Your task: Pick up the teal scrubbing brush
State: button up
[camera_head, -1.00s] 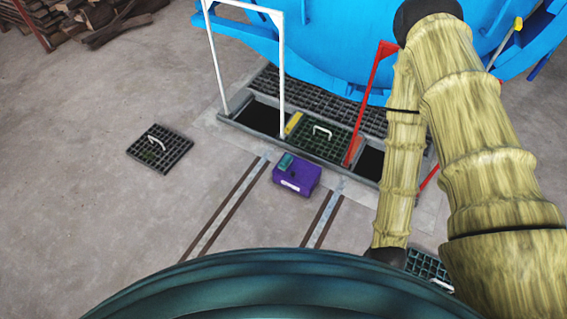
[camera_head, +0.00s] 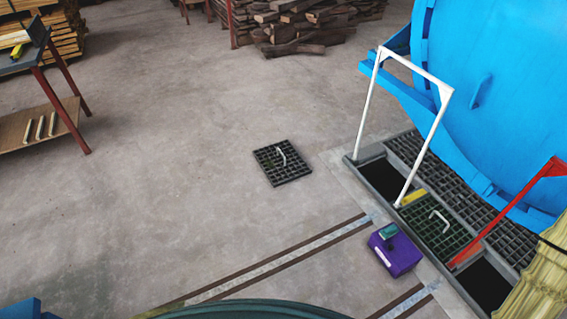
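A small teal object (camera_head: 388,231), which looks like the scrubbing brush, lies on top of a purple box (camera_head: 397,252). The box stands on the floor beside the grated pit, at the right of the head view. The teal object is too small to make out its bristles. My gripper is not in view. Only a part of my arm in its yellowish sleeve shows at the lower right edge.
A blue autoclave (camera_head: 500,100) stands at the right, with a white frame (camera_head: 440,115) and a red bar (camera_head: 515,208) by the open pit (camera_head: 385,182). A loose grate (camera_head: 283,165) lies on the floor. A workbench (camera_head: 40,125) and wood piles (camera_head: 290,25) stand farther back.

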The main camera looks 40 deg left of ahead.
aim_at(392, 229)
jog(key=k, duration=0.3)
jog(key=z, duration=0.75)
jog(key=i, duration=0.85)
jog(key=u, duration=0.8)
jog(key=i, duration=0.7)
jog(key=u, duration=0.75)
